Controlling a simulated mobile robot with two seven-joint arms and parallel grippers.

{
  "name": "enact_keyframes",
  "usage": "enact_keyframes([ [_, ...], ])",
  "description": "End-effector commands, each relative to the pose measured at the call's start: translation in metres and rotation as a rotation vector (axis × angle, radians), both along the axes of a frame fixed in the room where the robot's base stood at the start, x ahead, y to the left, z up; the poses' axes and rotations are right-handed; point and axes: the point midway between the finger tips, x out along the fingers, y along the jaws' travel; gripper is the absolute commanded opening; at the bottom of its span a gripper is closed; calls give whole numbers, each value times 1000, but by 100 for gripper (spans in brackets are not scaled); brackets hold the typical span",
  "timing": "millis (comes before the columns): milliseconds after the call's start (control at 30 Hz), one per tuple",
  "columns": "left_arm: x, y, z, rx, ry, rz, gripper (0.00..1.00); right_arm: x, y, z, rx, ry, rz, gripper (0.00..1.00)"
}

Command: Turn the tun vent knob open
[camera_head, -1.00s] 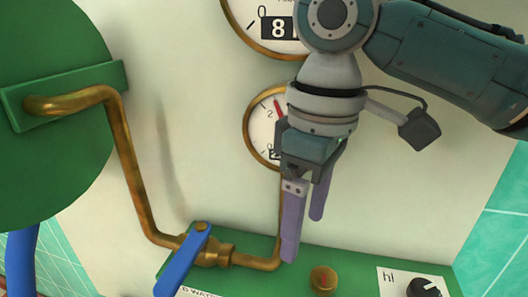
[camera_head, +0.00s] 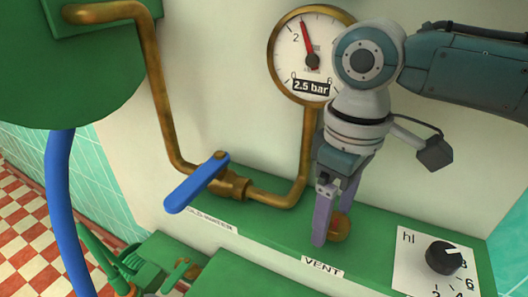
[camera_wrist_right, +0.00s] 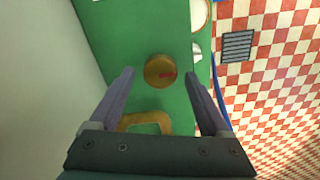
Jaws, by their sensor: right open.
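The vent knob (camera_head: 341,228) is a round brass knob on a green panel (camera_head: 270,232), behind a white VENT label (camera_head: 323,267). My right gripper (camera_head: 333,229) points down at it with purple fingers apart; one finger partly overlaps the knob in the head view. My left gripper is not in view.
A blue-handled valve (camera_head: 197,183) on a brass pipe (camera_head: 166,115) stands left of the knob. A black hl dial (camera_head: 443,257) sits to its right. A gauge (camera_head: 312,55) reading 2.5 bar is on the wall above. A blue hose (camera_head: 62,205) hangs at left.

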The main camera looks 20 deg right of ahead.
Motion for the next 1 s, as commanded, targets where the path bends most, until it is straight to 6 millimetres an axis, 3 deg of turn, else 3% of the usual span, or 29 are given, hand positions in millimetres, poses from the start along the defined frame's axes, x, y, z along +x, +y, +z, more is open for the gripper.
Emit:
enact_keyframes([
  [300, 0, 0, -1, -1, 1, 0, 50, 0, 0, -3, 0, -1, 0, 78],
  [1000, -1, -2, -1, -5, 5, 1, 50, 0, 0, -2, 0, -1, 0, 0],
])
